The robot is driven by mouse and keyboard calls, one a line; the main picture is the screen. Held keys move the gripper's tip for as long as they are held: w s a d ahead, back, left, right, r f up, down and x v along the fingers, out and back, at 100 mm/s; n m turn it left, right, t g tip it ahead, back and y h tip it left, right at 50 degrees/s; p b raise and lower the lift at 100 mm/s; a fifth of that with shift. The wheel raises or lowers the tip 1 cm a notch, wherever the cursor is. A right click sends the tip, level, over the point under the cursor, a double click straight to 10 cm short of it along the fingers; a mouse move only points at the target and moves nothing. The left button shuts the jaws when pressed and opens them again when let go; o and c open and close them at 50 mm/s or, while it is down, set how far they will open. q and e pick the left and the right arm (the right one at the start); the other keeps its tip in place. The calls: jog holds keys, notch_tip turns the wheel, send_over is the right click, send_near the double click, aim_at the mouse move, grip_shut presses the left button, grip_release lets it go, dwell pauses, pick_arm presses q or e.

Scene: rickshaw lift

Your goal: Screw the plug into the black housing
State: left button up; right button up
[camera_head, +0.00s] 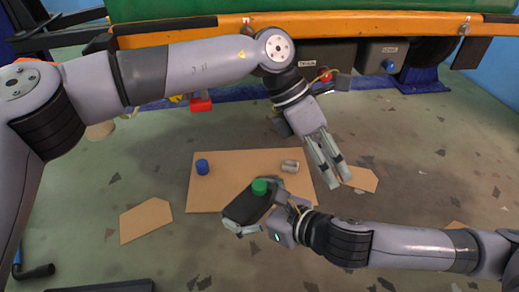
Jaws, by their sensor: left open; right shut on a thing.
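The black housing (246,206) is held tilted above the cardboard sheet (222,200). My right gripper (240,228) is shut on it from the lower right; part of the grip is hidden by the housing. A green plug (260,187) sits at the top of the housing; I cannot tell how deep it is seated. My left gripper (338,179) is open and empty, pointing down to the right of the housing, apart from it, near the sheet's right edge.
A blue cap (202,167) and a small silver cylinder (289,166) stand on the sheet. Loose cardboard pieces (146,219) lie on the floor. The orange and green vehicle body (350,23) with boxes below is behind; a red part (201,104) hangs under my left arm.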

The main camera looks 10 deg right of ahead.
pick_arm(q)
jog(key=w+d+r+n+t+h, duration=0.1)
jog(key=w+d+r+n+h, duration=0.1)
jog(key=d+r+n+h, duration=0.45)
jog(key=w+d+r+n+h, duration=0.1)
jog(key=d+r+n+h, duration=0.3)
jog(key=r+n, duration=0.55)
jog(key=w+a+r+n+t, duration=0.15)
jog(key=w+n+t, duration=0.45)
jog(key=n, duration=0.6)
jog(key=w+r+n+t, duration=0.2)
jog(key=w+n+t, duration=0.4)
jog(key=n, duration=0.6)
jog(key=w+a+f+n+t+y, duration=0.1)
jog(key=w+a+f+n+y, duration=0.35)
jog(key=n, duration=0.85)
jog(key=n+g+y, duration=0.9)
jog(key=n+y, duration=0.2)
jog(key=n, duration=0.7)
send_over(259, 184)
jog(key=f, duration=1.4)
jog(key=shift+w+d+f, duration=0.1)
jog(key=shift+w+d, duration=0.25)
jog(key=shift+s+a+n+y, duration=0.3)
jog(key=shift+s+a+n, duration=0.05)
jog(key=shift+s+n, duration=0.15)
jog(key=shift+w+f, duration=0.1)
jog(key=shift+f, duration=0.05)
jog(key=shift+f, duration=3.85)
